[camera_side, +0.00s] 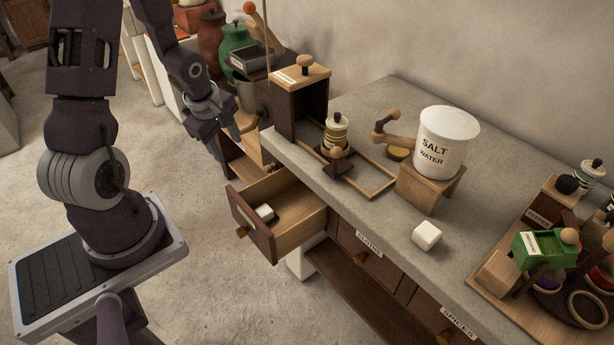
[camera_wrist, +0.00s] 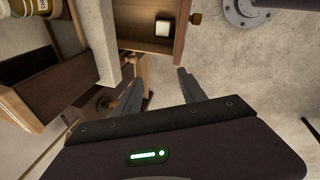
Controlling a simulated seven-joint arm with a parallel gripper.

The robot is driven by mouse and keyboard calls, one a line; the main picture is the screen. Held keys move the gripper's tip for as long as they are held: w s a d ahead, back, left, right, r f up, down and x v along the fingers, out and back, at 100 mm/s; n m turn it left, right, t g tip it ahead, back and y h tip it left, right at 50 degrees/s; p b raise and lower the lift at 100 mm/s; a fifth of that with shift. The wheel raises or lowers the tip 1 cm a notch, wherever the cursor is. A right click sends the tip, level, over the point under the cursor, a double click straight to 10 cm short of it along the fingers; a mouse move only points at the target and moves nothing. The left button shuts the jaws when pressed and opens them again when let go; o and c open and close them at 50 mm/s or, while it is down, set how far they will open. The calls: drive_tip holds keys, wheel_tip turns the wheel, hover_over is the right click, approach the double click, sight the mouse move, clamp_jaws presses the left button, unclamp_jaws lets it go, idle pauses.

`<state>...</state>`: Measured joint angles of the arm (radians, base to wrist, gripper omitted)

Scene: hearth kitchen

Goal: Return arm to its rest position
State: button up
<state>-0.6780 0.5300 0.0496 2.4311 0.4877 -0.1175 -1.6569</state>
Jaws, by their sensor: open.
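My gripper (camera_side: 236,131) hangs in the air left of the counter's far end, above and behind the open drawer (camera_side: 290,234). Its two fingers (camera_wrist: 160,92) stand apart in the wrist view, with nothing between them. My arm is bent, rising from its base at the left and reaching over toward the counter. The drawer is pulled out and holds a small white block (camera_side: 264,212). The drawer (camera_wrist: 150,46) and the white block (camera_wrist: 163,28) also show near the top of the wrist view.
The counter (camera_side: 385,215) carries a salt water pot (camera_side: 446,138) on a wooden stand, a white cube (camera_side: 426,235), and a dark wooden box (camera_side: 300,100). A tray (camera_side: 490,275) with a green holder stands at the right. Open floor lies between my base and the drawer.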

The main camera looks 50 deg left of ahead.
drive_tip(key=s+d+r+m+t, duration=0.1)
drive_tip(key=d+r+m, duration=0.5)
drive_tip(key=r, duration=0.2)
drive_tip(key=s+d+r+m+t, duration=0.1)
drive_tip(key=d+r+m, duration=0.45)
drive_tip(key=r, duration=0.35)
drive_tip(key=s+d+r+m+t+h, duration=0.1)
drive_tip(key=s+d+r+m, duration=0.5)
drive_tip(key=s+d+m, duration=0.4)
drive_tip(key=shift+h, duration=0.4)
